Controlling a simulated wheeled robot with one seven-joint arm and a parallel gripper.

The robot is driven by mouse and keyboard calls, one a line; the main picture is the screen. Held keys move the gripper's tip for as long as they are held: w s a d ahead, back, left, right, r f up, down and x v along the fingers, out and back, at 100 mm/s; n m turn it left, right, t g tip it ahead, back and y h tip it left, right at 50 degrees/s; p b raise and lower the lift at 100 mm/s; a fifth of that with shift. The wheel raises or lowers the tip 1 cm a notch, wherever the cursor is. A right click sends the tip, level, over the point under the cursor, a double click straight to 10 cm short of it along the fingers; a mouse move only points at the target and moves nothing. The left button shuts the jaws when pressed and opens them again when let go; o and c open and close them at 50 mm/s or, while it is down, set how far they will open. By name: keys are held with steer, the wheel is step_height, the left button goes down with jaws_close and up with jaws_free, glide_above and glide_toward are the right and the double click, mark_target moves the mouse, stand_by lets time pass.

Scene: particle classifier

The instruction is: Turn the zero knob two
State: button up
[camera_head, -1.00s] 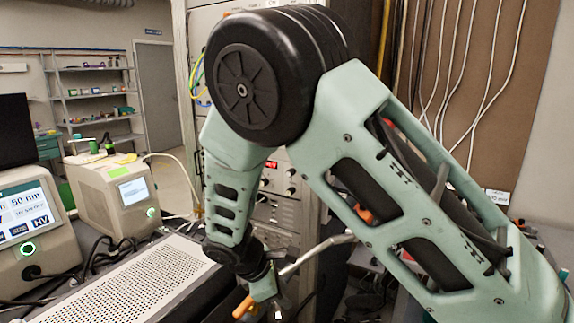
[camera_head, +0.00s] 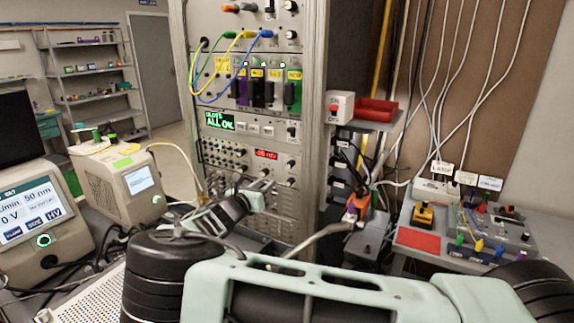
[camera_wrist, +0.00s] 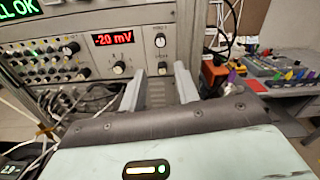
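The rack module with a red display (camera_head: 266,154) is in the middle of the head view. In the wrist view its display (camera_wrist: 113,38) reads about -20 mV. The small knob labels are too blurred to tell which is zero knob two. My gripper (camera_head: 262,186) is in front of the rack, just below this module. In the wrist view my gripper (camera_wrist: 160,70) is open and empty, its fingers pointing at the panel below the right knob. No contact shows.
A panel with several knobs (camera_wrist: 40,62) is left of the display. Cables hang below it. An orange-topped device (camera_wrist: 214,74) stands right of the rack, and a bench with coloured plugs (camera_head: 490,235) is further right. A perforated plate (camera_head: 75,303) is at lower left.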

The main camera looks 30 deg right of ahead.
mark_target(288, 166)
steer(key=p+x, duration=0.5)
steer(key=x, duration=0.8)
steer(key=shift+r, duration=0.15)
steer(key=shift+w+d, duration=0.35)
steer(key=shift+d, duration=0.15)
jaws_close()
